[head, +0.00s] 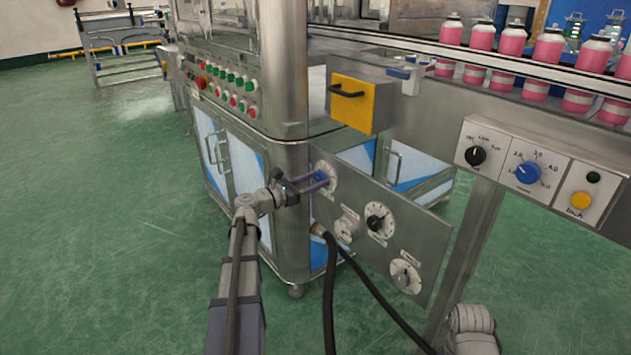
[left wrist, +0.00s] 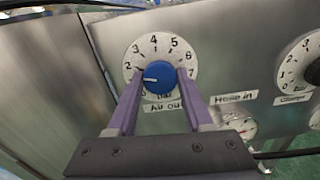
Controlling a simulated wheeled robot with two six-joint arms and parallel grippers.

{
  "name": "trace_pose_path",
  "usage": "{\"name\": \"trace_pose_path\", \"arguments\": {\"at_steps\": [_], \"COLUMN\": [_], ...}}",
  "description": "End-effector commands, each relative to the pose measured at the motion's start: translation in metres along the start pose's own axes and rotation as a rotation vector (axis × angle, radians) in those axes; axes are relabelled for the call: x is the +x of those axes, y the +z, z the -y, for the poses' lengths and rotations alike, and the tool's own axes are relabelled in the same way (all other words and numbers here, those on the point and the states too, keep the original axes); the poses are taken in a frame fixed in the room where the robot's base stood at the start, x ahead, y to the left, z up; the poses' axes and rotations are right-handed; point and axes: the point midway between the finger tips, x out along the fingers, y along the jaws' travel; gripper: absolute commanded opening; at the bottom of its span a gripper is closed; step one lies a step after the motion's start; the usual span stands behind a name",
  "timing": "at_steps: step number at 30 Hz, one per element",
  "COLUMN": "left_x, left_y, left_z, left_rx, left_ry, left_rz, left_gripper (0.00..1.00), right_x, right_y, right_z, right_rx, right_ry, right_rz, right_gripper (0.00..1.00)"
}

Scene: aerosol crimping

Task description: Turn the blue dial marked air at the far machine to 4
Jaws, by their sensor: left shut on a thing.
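The blue dial (left wrist: 159,78) sits on a round white scale plate (left wrist: 153,45) with numbers up to 7, on a steel panel. A label under it reads "Air out" (left wrist: 163,107). Its white pointer line points left, at the low side of the scale around 1 to 2, well away from the 4 at the top. My left gripper (left wrist: 159,90) is shut on the dial, one purple finger on each side. In the head view my left gripper (head: 318,184) reaches this dial from the left and partly hides it.
The panel also carries a black dial (head: 378,220), a lower dial (head: 405,277) and a gauge (head: 347,224). A black hose (head: 330,285) hangs below. Another blue dial (head: 527,174) is on a control box at right. Pink cans (head: 482,37) line the conveyor. Green floor is free at left.

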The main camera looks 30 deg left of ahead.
Motion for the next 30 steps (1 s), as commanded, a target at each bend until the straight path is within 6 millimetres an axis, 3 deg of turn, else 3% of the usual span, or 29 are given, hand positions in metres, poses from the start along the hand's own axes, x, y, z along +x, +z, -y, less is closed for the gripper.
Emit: {"name": "trace_pose_path", "arguments": {"at_steps": [11,30], "left_x": [-0.0002,-0.0003], "left_y": [-0.0001,-0.0004], "left_z": [0.0003,0.0010], "left_rx": [0.131,0.723], "left_ry": [0.000,0.000], "left_rz": [0.000,0.000], "left_gripper": [0.00,0.00], "right_x": [0.0001,0.0004], "right_y": [0.0000,0.0000], "right_z": [0.0000,0.0000], "right_rx": [0.000,0.000], "right_ry": [0.000,0.000], "right_rz": [0.000,0.000], "right_gripper": [0.75,0.75]}}
